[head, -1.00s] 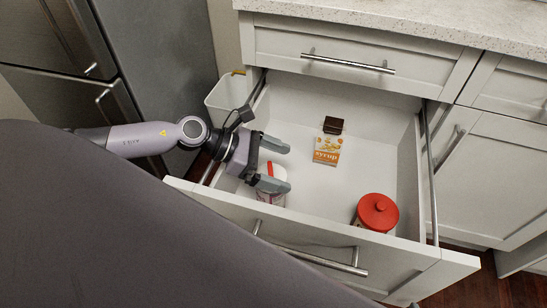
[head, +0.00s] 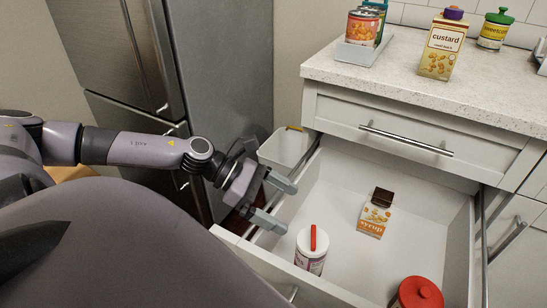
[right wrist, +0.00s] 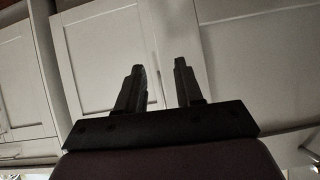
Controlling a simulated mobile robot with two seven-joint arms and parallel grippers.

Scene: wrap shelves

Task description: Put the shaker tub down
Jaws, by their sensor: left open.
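The shaker tub (head: 311,257), a white cylinder with a red piece across its lid and a printed label, stands upright in the open drawer (head: 345,257), near its front left in the head view. My left gripper (head: 287,208) is open and empty over the drawer's left side, just up and left of the tub and apart from it. My right gripper (right wrist: 159,66) shows in the right wrist view with its fingers apart and nothing between them, facing pale cabinet doors.
A syrup carton (head: 374,220) and a red-lidded jar (head: 420,293) are also in the drawer. A white bin (head: 284,150) is beside its left wall.

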